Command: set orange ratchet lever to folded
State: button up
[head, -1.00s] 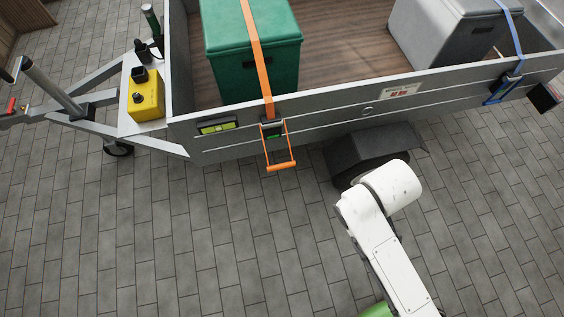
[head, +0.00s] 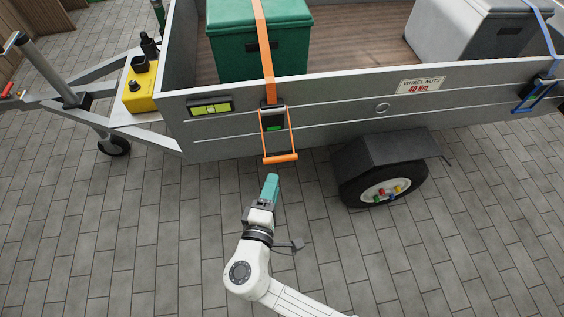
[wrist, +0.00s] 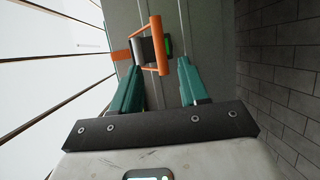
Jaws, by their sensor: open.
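The orange ratchet lever (head: 281,158) hangs on the trailer's grey side wall, at the lower end of the orange strap (head: 264,50). Its handle bar swings down and out from the ratchet body (head: 272,117), which has a green patch. My gripper (head: 272,178) is just below the lever's bar in the head view, apart from it. In the wrist view the lever's orange bar (wrist: 158,45) lies ahead of my gripper (wrist: 162,72), near the teal fingertips. The fingers are open with nothing between them.
A green box (head: 258,50) and a grey box (head: 470,30) stand on the trailer bed. A blue strap ratchet (head: 535,95) hangs at right. A wheel (head: 382,188) under a black mudguard is right of my gripper. Paving below is clear.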

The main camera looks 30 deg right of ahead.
aim_at(282, 157)
jog(key=b+x, duration=0.1)
jog(key=x, duration=0.9)
jog(key=shift+s+d+f, duration=0.1)
grip_shut()
dwell(0.3)
